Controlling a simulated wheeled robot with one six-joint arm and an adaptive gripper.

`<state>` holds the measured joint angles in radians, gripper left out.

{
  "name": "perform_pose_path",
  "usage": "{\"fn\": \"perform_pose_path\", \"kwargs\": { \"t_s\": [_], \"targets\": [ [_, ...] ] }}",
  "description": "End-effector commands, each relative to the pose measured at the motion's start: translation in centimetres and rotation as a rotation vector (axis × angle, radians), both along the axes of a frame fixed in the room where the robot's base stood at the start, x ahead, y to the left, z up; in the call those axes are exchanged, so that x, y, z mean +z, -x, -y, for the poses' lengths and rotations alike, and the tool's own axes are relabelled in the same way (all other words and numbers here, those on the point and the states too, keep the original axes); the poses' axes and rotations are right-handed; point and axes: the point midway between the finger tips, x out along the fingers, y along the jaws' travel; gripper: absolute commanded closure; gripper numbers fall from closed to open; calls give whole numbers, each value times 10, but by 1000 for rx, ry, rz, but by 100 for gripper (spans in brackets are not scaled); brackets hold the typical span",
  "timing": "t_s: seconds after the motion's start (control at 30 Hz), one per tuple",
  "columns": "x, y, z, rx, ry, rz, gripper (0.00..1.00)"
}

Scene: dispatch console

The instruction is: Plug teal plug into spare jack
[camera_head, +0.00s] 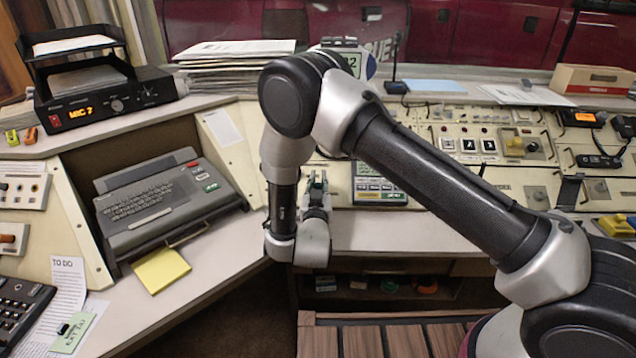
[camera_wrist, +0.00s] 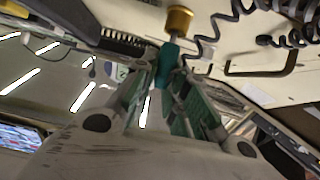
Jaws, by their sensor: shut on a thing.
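My gripper (camera_head: 317,184) is over the front edge of the console's middle section in the head view, its fingers pointing up. In the wrist view the teal plug (camera_wrist: 167,62) is between the green-padded fingers of my gripper (camera_wrist: 164,84), which is shut on it. A brass-coloured cylinder (camera_wrist: 179,20) shows at the plug's far end; I cannot tell whether it is part of the plug or a fitting beyond it. The plug cannot be made out in the head view. I cannot identify the spare jack in either view.
A grey keyboard terminal (camera_head: 165,202) and a yellow note pad (camera_head: 161,269) lie left of my gripper. A panel with a green display (camera_head: 378,184) is close on its right. In the wrist view, black coiled cords (camera_wrist: 205,48) and a dark handle (camera_wrist: 262,72) are close by.

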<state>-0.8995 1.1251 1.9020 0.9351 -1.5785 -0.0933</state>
Motion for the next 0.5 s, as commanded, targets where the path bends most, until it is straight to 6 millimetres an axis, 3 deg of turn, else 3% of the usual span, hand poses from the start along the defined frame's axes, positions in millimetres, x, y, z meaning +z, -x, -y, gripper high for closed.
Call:
{"fn": "perform_pose_path", "kwargs": {
  "t_s": [0.03,0.37,0.4,0.5],
  "targets": [
    [-15,-3,1,8,-6,-24,100],
    [-16,-4,0,8,-6,-24,100],
    [-16,-4,0,8,-6,-24,78],
    [-16,-4,1,8,-6,-24,61]
  ]
}}
